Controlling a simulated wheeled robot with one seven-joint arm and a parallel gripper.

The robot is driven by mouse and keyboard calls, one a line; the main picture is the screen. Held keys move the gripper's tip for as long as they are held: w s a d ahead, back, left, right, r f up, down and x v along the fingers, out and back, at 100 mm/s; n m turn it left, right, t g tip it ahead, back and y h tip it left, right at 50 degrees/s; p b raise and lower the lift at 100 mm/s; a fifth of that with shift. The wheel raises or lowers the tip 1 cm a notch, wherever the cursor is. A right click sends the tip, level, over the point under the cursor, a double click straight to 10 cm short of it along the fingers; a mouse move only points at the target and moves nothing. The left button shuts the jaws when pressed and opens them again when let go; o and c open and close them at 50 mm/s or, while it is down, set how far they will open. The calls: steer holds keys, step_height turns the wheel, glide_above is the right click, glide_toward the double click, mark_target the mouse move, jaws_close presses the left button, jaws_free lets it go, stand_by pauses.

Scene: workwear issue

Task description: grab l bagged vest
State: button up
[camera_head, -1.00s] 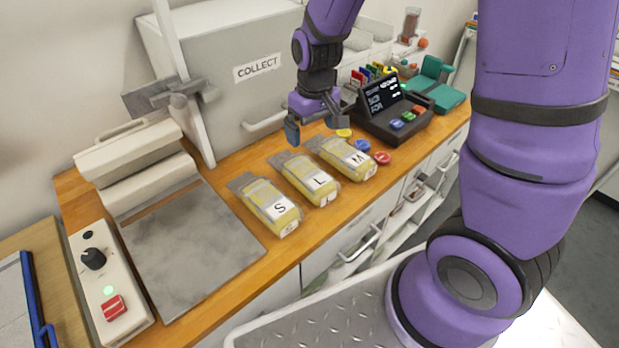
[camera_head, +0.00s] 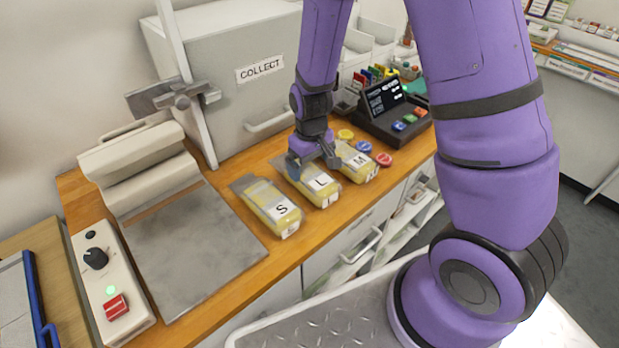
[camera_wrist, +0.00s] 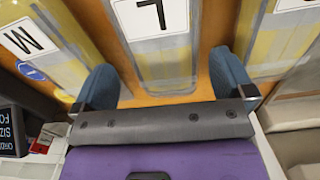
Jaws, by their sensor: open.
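The L bagged vest (camera_head: 318,186) is a yellow clear-bagged pack with a white L label, lying on the wooden counter between the S bagged vest (camera_head: 272,207) and the M bagged vest (camera_head: 357,163). My gripper (camera_head: 313,170) is over the far part of the L bag and hides some of it. In the wrist view my gripper (camera_wrist: 165,88) is open, with one blue fingertip on each side of the L bag (camera_wrist: 152,45). Nothing is held. I cannot tell how far the fingertips are above the counter. The M bag (camera_wrist: 45,40) and S bag (camera_wrist: 275,40) flank it.
A dark order terminal (camera_head: 392,112) with coloured buttons stands to the right, with coloured discs (camera_head: 383,159) before it. A grey COLLECT cabinet (camera_head: 225,95) stands behind. A sealer with a grey plate (camera_head: 190,250) lies to the left.

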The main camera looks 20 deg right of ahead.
mark_target(309, 172)
steer(key=shift+w+a+f, duration=0.1)
steer(key=shift+a+f, duration=0.05)
steer(key=shift+f, duration=2.05)
steer(key=c, duration=0.8)
steer(key=shift+r, duration=0.1)
